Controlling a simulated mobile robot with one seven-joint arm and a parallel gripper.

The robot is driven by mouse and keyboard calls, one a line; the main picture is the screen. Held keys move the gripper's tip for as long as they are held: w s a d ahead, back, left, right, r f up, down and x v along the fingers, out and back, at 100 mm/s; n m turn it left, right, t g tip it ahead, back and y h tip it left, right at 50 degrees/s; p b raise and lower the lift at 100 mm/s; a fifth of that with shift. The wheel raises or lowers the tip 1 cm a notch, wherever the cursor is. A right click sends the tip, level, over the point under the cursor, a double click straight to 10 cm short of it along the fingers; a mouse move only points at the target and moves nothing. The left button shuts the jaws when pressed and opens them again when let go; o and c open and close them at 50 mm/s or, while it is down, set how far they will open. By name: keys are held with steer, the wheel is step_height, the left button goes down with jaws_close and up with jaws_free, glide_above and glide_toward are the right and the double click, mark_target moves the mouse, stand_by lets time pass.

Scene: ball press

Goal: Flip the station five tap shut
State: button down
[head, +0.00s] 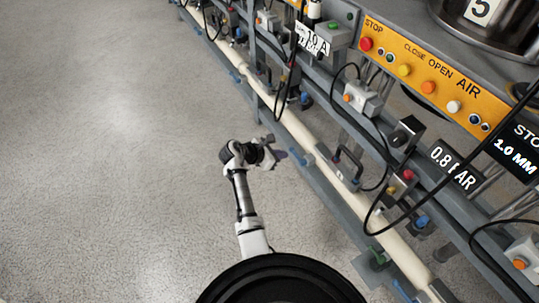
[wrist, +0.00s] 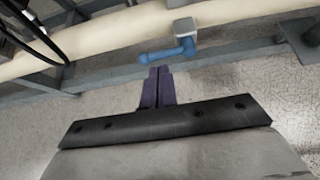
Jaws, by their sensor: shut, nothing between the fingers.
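A tap with a blue lever (wrist: 165,54) and a grey-white body (wrist: 184,29) sits on a cream pipe in the wrist view. The lever points left, roughly along the pipe. My gripper (wrist: 158,72) is shut and empty, its dark purple fingertips just below the lever in the picture; whether they touch it I cannot tell. In the head view my gripper (head: 282,157) is beside the rack's lower left side, near a blue lever (head: 308,160). A plate with the number 5 (head: 480,9) is on a metal drum at the top right. Which tap belongs to it is unclear.
The cream pipe (head: 300,131) runs diagonally along the grey rack, with black hoses hanging over it. Another blue handle (head: 420,222) is further right. An orange button panel (head: 440,82) is above. Grey floor (head: 110,150) on the left is clear.

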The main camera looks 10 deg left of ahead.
mark_target(294, 154)
steer(key=shift+x, duration=2.05)
